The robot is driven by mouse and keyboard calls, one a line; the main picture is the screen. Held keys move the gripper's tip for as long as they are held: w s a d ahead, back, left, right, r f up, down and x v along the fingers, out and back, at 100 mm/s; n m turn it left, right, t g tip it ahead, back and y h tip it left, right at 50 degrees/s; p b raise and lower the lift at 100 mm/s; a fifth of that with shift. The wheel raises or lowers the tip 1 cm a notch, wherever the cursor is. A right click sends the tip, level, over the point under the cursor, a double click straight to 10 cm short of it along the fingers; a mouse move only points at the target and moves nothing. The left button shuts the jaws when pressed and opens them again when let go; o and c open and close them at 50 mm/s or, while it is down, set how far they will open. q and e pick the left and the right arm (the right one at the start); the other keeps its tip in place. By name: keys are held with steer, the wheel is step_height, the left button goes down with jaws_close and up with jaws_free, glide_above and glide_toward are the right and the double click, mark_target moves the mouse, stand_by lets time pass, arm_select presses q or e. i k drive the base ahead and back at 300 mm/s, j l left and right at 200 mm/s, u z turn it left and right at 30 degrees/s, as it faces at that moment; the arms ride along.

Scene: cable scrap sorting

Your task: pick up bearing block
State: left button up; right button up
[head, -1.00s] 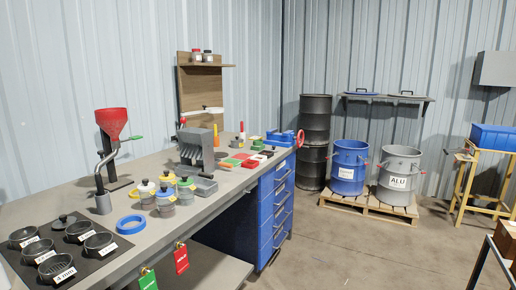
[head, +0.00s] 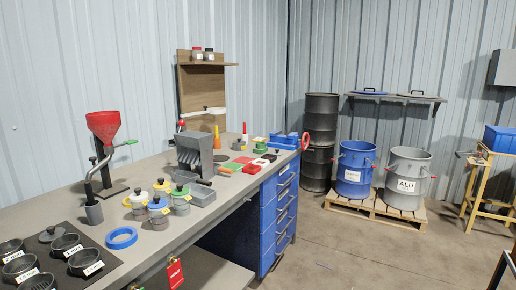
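No part is clearly marked as the bearing block. A grey block (head: 201,196) lies on the workbench (head: 225,202) in front of a grey machine (head: 195,154) with slanted plates, and it may be the bearing block, but I cannot tell for sure. A blue part (head: 283,139) at the bench's far end is too small to make out well. Neither of my grippers is in view.
A red funnel (head: 103,126) on a crank stand, lidded pots (head: 158,208), a blue ring (head: 121,237) and dark bowls (head: 85,262) crowd the bench. Blue drawers (head: 279,205) stand beneath. Blue (head: 355,170) and grey (head: 405,179) drums stand on a pallet. The floor between is clear.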

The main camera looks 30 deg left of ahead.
mark_target(260, 148)
steer(key=i+j+u, duration=0.1)
steer(key=i+u, duration=0.2)
steer(key=i, duration=1.15)
